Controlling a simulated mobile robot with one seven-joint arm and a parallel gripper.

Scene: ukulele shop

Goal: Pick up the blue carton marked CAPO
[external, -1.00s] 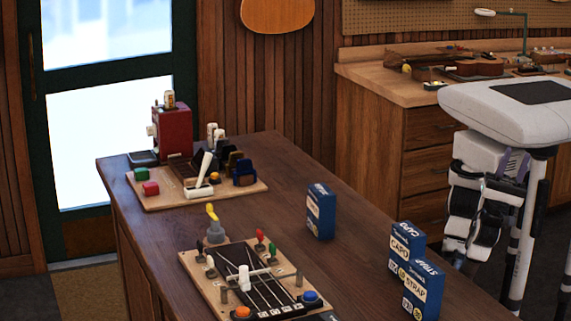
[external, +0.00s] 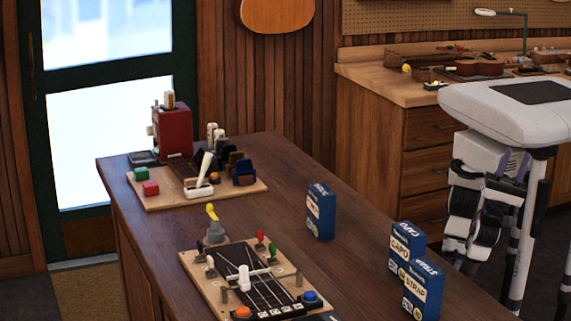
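The blue carton marked CAPO (external: 401,246) stands upright near the right edge of the dark wooden counter. A blue carton marked STRAP (external: 424,290) stands just in front of it and covers part of its lower right side. Another blue carton (external: 320,212) stands alone farther left; its label is too small to read. My arm is folded at the right, beyond the counter edge. My gripper (external: 470,264) hangs low at the arm's end, apart from the cartons. It is small, dark and partly hidden, and its fingers cannot be made out.
A board with strings, knobs and buttons (external: 212,272) lies at the counter's front. The counter (external: 285,170) is bare around the lone carton. A wooden workbench (external: 375,82) stands behind.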

